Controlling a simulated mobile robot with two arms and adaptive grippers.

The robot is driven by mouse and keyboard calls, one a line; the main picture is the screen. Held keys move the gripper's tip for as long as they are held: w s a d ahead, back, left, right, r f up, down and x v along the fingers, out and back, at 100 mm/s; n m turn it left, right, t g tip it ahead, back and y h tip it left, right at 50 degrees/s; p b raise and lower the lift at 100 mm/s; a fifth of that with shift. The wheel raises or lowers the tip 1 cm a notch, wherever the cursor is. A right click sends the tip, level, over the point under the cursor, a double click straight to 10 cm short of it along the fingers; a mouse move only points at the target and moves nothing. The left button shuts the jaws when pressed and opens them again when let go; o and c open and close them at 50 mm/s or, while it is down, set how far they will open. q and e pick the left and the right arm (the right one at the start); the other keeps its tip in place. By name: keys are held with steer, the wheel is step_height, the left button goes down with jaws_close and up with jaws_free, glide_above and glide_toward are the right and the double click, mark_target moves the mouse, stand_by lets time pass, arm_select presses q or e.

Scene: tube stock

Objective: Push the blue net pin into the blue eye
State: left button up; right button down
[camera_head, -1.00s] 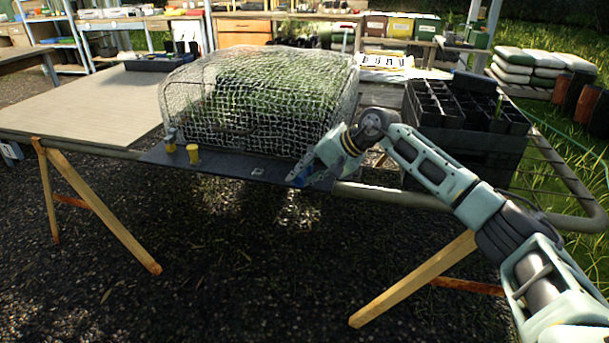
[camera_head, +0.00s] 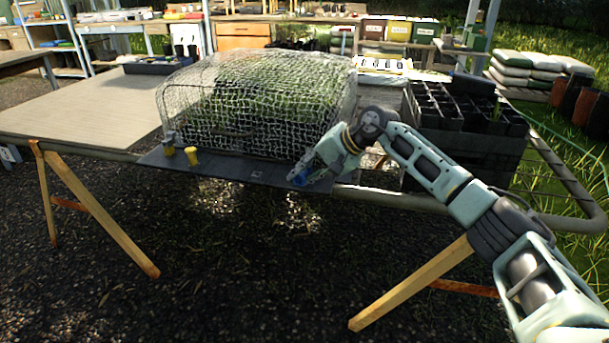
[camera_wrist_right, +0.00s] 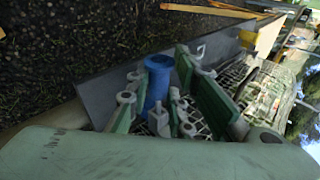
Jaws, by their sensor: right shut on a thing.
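The blue net pin (camera_wrist_right: 157,72) has a round, wider head and stands between the fingers of my right gripper (camera_wrist_right: 160,82), which is shut on it. In the head view my right gripper (camera_head: 308,174) is low at the front right corner of the dark board (camera_head: 232,171), beside the netted frame. A bit of the blue pin (camera_head: 299,179) shows there at its fingertips. I cannot make out the blue eye; the gripper and pin may cover it. Whether the pin's lower end touches anything is hidden. My left gripper is not in view.
White netting (camera_head: 262,105) arches over green plants behind the board. Yellow pins (camera_head: 191,156) stand at the board's left end. A black crate of pots (camera_head: 460,125) is close on the right. The wooden tabletop (camera_head: 80,108) at left is mostly bare.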

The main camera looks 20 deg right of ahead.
steer(key=shift+w+d, duration=0.1)
steer(key=shift+w, duration=0.1)
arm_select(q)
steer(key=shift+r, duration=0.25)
arm_select(e)
steer(key=shift+w, duration=0.1)
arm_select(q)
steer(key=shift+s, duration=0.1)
arm_select(e)
steer(key=shift+w+d, duration=0.1)
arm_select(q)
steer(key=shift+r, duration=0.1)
arm_select(e)
steer(key=shift+w+d, duration=0.2)
steer(key=shift+w, duration=0.05)
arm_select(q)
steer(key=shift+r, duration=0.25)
arm_select(e)
steer(key=shift+w+d, duration=0.1)
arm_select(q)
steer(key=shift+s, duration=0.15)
arm_select(e)
steer(key=shift+w, duration=0.15)
